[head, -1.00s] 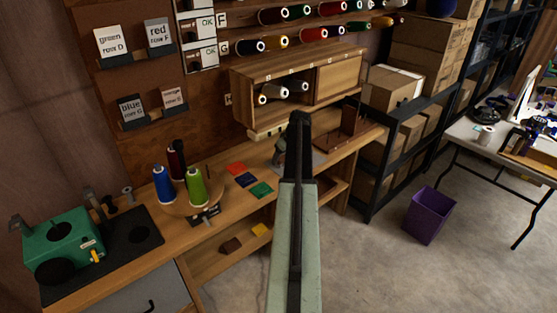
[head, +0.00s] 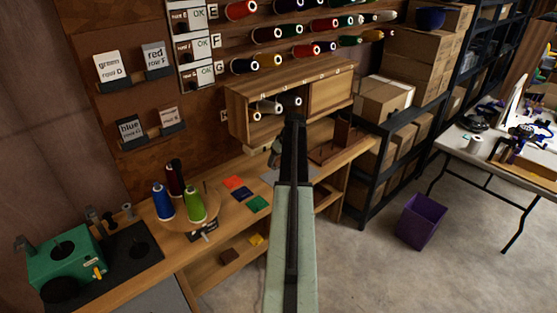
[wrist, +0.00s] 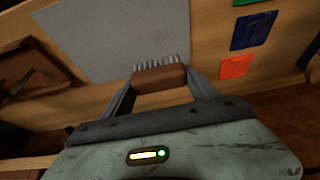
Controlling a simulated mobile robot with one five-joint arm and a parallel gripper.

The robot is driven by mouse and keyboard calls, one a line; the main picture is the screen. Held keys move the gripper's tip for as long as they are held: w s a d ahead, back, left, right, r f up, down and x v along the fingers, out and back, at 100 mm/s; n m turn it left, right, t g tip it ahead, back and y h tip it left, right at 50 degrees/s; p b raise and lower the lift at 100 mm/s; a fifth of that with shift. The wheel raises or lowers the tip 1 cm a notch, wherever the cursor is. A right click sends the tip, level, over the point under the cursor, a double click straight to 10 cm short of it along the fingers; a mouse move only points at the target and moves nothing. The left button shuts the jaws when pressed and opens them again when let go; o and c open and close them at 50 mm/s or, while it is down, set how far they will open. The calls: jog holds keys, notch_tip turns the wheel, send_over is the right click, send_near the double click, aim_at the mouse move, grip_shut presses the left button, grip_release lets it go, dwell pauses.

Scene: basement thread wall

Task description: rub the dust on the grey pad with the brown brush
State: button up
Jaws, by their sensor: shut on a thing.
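My gripper (wrist: 161,80) is shut on the brown brush (wrist: 158,77), with one finger at each end of its body. The brush's pale bristles point away from my gripper, toward the grey pad. The flat grey pad (wrist: 125,32) lies on the wooden bench, beyond the brush in the wrist view. I cannot tell whether the bristles touch the pad. No dust can be made out on the visible part of the pad. In the head view my arm hides most of the pad and the brush.
Red, blue and green squares (head: 245,193) lie left of the pad. A brown wooden stand (head: 340,140) is to the right. A wooden cabinet (head: 240,112) hangs above the bench. Thread cones (head: 194,203) and a green machine (head: 65,262) stand at left. A purple bin (head: 421,220) stands on the floor.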

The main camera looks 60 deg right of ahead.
jog(key=shift+f, duration=0.1)
notch_tip(320, 180, up, 3)
jog(key=p, duration=0.3)
jog(key=shift+s+d, duration=0.1)
dwell(0.3)
